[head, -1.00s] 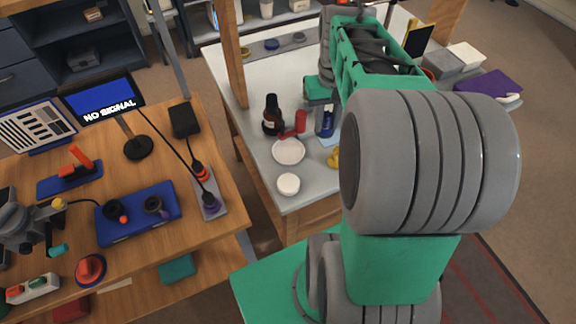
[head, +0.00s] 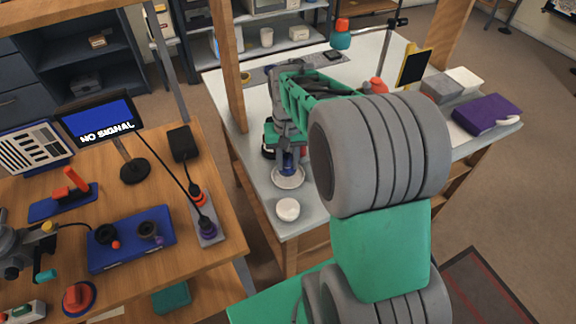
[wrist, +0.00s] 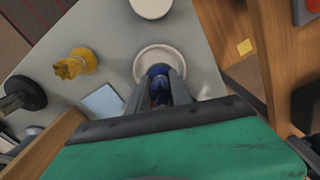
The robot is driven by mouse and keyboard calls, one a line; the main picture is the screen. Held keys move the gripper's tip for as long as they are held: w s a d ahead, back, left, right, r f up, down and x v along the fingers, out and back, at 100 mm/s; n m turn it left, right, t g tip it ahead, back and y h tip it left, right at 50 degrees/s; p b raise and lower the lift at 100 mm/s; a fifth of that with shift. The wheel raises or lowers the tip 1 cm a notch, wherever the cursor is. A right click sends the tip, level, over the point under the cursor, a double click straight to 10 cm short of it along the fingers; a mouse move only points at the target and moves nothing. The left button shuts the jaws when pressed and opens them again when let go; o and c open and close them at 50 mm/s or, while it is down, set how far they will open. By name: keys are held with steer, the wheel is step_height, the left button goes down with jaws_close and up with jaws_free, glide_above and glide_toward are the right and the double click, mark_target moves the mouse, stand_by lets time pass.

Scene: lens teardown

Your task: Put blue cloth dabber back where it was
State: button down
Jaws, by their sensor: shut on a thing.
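My gripper (wrist: 159,90) is shut on the blue cloth dabber (wrist: 158,71), which it holds upright at the white dish (wrist: 143,65). In the head view the dabber (head: 288,165) shows below my gripper (head: 288,150), and the dish (head: 288,182) is under it. I cannot tell whether the dabber touches the dish. A pale blue square (wrist: 103,103) lies bare on the table beside the dish in the wrist view. My arm hides part of the table in the head view.
A white round tub (head: 288,209) stands near the dish. A yellow object (wrist: 77,65) and a dark round object (wrist: 25,93) are on the table in the wrist view. A purple item (head: 487,114) and grey box (head: 441,89) lie at the right. The table's edge is close to the dish.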

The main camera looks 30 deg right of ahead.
mark_target(287, 159)
steer(key=shift+f, duration=1.35)
steer(key=c, duration=1.1)
jaws_free()
steer(key=shift+c, duration=0.2)
step_height(287, 159, up, 12)
steer(key=shift+f, duration=0.1)
steer(key=shift+s+a+r, duration=0.15)
steer(key=shift+r, duration=0.15)
steer(key=s+a+f+n+t, duration=0.2)
steer(key=s+a+f+n, duration=0.1)
steer(key=s+a, duration=0.6)
steer(key=shift+s+f+n+t, duration=0.4)
steer(key=shift+s, duration=0.45)
steer(key=r+p, duration=0.1)
steer(key=r, duration=0.1)
steer(key=r+p, duration=0.2)
steer(key=shift+w, duration=0.2)
